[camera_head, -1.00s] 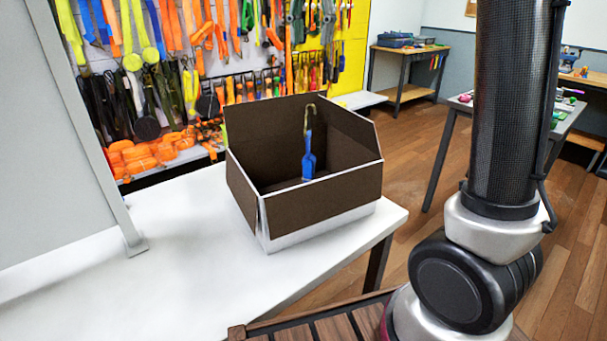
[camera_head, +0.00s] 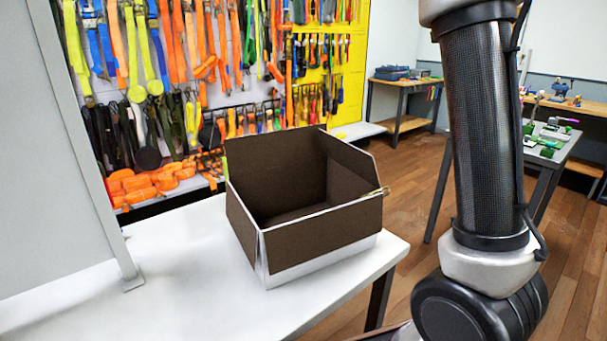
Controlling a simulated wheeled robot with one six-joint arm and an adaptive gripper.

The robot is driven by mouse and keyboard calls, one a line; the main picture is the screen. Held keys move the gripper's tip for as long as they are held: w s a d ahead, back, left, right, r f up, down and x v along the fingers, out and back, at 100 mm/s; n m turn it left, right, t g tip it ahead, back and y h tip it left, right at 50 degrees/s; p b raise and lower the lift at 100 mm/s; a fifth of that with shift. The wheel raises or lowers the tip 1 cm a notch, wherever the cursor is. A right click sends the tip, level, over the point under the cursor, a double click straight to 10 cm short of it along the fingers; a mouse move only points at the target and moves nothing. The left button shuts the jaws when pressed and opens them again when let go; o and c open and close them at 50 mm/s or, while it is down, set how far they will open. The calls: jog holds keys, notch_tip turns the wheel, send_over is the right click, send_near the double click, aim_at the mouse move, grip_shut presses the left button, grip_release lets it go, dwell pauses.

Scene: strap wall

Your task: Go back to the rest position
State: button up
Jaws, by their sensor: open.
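My gripper is outside this view; only links of my own arm show on the right. A brown open-topped box with a white lower edge (camera_head: 320,232) stands on the white table. A small brass-coloured hook (camera_head: 378,191) shows at the box's right rim. The rest of what the hook belongs to is hidden or out of sight, and I cannot tell whether it rests on the rim. The visible part of the box's inside looks empty.
The white table (camera_head: 190,285) has bare room left of and in front of the box. A grey panel (camera_head: 55,150) stands at the left. Straps hang on the wall rack (camera_head: 230,60) behind. Another table (camera_head: 555,150) with small items stands at the right.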

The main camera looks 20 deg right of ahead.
jog(key=shift+r, duration=0.15)
jog(key=w+a+f+n+t, duration=0.1)
jog(key=w+f+n, duration=0.35)
jog(key=f, duration=0.25)
jog(key=s+d+f+n, duration=0.2)
jog(key=s+d+f, duration=0.1)
jog(key=s+f, duration=0.15)
jog(key=s+d+f+t, duration=0.1)
jog(key=s+d+f, duration=0.3)
jog(key=s, duration=0.4)
jog(key=s+d+f+t, duration=0.1)
jog(key=s+d+f, duration=0.3)
jog(key=s+f, duration=0.3)
jog(key=s+d+f+t, duration=0.1)
jog(key=s+d+f, duration=0.3)
jog(key=s, duration=0.6)
jog(key=shift+s+d+f+n, duration=0.35)
jog(key=shift+s+f, duration=0.05)
jog(key=shift+f, duration=0.35)
jog(key=shift+c, duration=0.5)
